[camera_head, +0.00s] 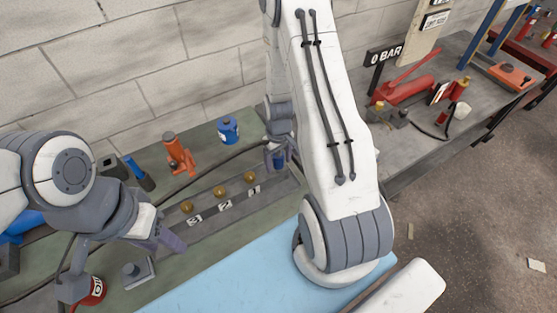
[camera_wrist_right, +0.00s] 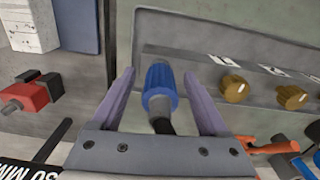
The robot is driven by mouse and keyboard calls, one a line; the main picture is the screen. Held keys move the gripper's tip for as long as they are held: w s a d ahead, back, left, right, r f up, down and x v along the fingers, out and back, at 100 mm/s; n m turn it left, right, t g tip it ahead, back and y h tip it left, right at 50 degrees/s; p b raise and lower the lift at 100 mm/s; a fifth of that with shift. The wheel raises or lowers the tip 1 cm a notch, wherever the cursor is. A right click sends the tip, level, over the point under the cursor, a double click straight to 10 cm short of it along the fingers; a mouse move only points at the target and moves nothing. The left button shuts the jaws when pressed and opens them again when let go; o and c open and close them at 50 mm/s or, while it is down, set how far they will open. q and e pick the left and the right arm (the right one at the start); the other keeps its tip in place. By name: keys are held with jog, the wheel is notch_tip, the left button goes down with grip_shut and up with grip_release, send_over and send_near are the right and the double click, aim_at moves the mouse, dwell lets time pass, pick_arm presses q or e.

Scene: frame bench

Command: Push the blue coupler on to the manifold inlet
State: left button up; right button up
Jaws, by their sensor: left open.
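The blue coupler (camera_wrist_right: 160,88) stands at the end of the grey manifold (camera_wrist_right: 190,58) in the right wrist view, its black hose leading back toward my gripper. Its front end is at the manifold's end; how far it sits on the inlet is hidden. My right gripper (camera_wrist_right: 160,95) has a finger on each side of the coupler, with a visible gap on both sides. In the head view, the coupler (camera_head: 278,158) shows partly behind my right arm, at the right end of the manifold (camera_head: 235,208). My left gripper (camera_head: 165,240) is open and empty, left of the manifold.
Several brass knobs (camera_head: 219,191) with number tags line the manifold. An orange jack (camera_head: 179,155) and blue can (camera_head: 228,130) stand behind it. A red can (camera_head: 92,290) is at front left. A blue mat (camera_head: 240,280) lies in front. A "0 BAR" sign (camera_head: 385,55) stands right.

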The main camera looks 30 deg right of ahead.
notch_tip(320, 180, up, 10)
jog(key=shift+r+b, duration=0.25)
jog(key=shift+b, duration=0.5)
dwell(0.3)
jog(key=s+a+r+n, duration=0.2)
jog(key=a+r, duration=0.2)
jog(key=a, duration=0.3)
jog(key=s+a+r+n, duration=0.15)
jog(key=a+r, duration=0.25)
jog(key=a, duration=0.4)
jog(key=s+a+r+n, duration=0.2)
jog(key=s+a, duration=0.2)
jog(key=s, duration=0.3)
jog(key=s+a+r+n+y, duration=0.1)
jog(key=s+a+r, duration=0.2)
jog(key=s+a, duration=0.2)
jog(key=s, duration=0.3)
jog(key=shift+a+r+n, duration=0.15)
jog(key=shift+a+n, duration=0.05)
jog(key=shift+n, duration=0.15)
jog(key=shift+w, duration=0.1)
